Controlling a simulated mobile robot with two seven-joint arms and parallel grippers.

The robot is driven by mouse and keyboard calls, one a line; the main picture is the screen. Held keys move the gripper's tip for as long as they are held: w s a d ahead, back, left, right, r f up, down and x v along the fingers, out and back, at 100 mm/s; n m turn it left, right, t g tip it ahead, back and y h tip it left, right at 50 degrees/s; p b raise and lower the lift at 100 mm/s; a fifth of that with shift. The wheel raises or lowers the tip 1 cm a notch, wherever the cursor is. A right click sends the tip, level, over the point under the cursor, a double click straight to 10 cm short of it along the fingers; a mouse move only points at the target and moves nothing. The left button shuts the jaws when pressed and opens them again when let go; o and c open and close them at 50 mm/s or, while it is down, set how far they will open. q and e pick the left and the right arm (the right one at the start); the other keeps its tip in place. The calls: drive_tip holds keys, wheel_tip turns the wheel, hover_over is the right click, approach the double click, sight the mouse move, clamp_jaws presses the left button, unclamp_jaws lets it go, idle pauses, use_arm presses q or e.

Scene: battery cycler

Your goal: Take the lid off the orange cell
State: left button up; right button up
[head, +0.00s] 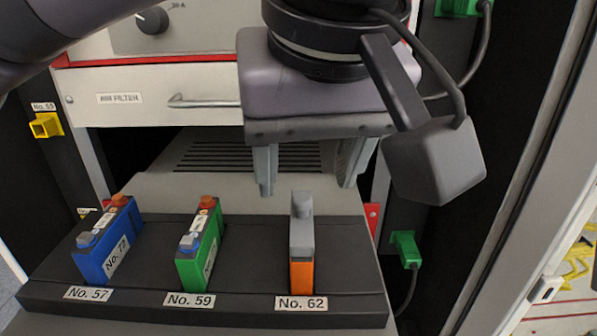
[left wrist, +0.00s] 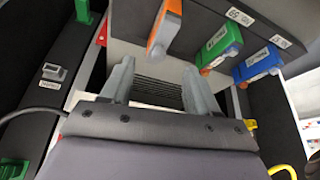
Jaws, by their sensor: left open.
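The orange cell (head: 302,277) stands upright in the slot labelled No. 62, at the right of the dark tray (head: 250,305). A grey lid (head: 301,238) with a raised knob covers its top. My left gripper (head: 308,182) is open and empty, pointing down. In the head view its fingers show above and to either side of the lid's knob, apart from it. In the left wrist view the orange cell (left wrist: 168,25) shows beyond the gap between the two fingers (left wrist: 158,85). My right gripper is in neither view.
A green cell (head: 199,247) at No. 59 and a blue cell (head: 108,245) at No. 57 stand left of the orange one, without such lids. A drawer front with a metal handle (head: 205,104) is behind. A green connector (head: 406,249) hangs at the right.

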sight(304, 197)
use_arm(q)
drive_tip(key=shift+x, duration=0.85)
drive_tip(key=shift+p+x, duration=0.45)
drive_tip(key=shift+x, duration=1.9)
drive_tip(key=shift+w+d+r, duration=0.1)
drive_tip(key=shift+w, duration=0.1)
clamp_jaws()
